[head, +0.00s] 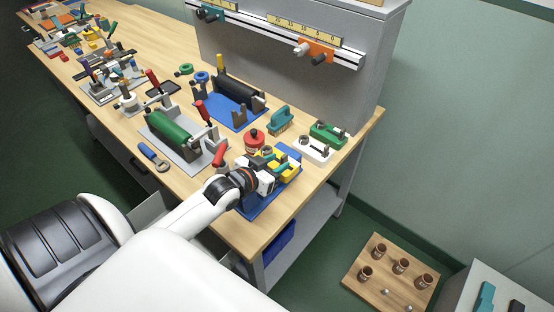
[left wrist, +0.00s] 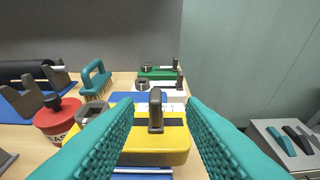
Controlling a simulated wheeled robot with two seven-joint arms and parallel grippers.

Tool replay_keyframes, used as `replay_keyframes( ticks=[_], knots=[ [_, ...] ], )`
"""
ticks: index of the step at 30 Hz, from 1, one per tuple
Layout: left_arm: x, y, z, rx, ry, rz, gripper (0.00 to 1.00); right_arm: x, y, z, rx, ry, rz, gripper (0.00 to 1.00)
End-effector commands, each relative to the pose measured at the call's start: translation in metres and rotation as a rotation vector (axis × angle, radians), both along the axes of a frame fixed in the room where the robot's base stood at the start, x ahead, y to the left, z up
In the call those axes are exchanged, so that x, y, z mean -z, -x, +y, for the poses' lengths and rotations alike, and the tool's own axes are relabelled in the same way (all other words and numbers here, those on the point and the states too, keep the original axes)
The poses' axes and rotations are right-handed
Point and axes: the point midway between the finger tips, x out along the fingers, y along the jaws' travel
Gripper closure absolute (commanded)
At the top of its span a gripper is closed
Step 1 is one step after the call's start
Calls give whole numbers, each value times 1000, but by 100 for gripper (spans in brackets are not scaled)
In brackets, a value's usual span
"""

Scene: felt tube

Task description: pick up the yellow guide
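The yellow guide (head: 291,170) lies on a blue mat at the near right end of the bench in the head view. In the left wrist view the yellow guide (left wrist: 160,157) is a yellow block with a black strip on top and a dark upright handle (left wrist: 155,112). My left gripper (left wrist: 160,108) is open, with one teal ribbed finger on each side of the handle. A gap shows between the handle and each finger. In the head view my left gripper (head: 271,167) partly hides the guide. My right gripper is not in view.
Behind the guide stand a white guide (head: 313,151) and a green guide (head: 328,134). A red tin (head: 254,140) and a teal brush (head: 281,121) are close by. A green roller (head: 172,131) in a stand is farther left. A grey cabinet rises at the back.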

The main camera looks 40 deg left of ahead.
Motion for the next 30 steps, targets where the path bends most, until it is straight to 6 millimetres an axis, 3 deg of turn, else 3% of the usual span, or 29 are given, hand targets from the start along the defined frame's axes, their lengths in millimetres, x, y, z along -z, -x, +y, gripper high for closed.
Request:
replay_keyframes(
  ticks=[6, 13, 21, 22, 28, 30],
  knots=[
    [5, -23, 2, -1, 1, 0, 64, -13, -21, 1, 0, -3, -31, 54],
    [16, -46, 1, 0, 0, 1, 64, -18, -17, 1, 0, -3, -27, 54],
    [19, -48, 0, 0, 0, 2, 64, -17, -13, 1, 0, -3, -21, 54],
    [19, -48, 0, 0, 0, 2, 65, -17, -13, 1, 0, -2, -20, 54],
    [19, -48, 0, 0, 0, 1, 98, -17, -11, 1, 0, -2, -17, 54],
    [19, -48, 0, 0, 0, 1, 100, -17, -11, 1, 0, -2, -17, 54]
  ],
)
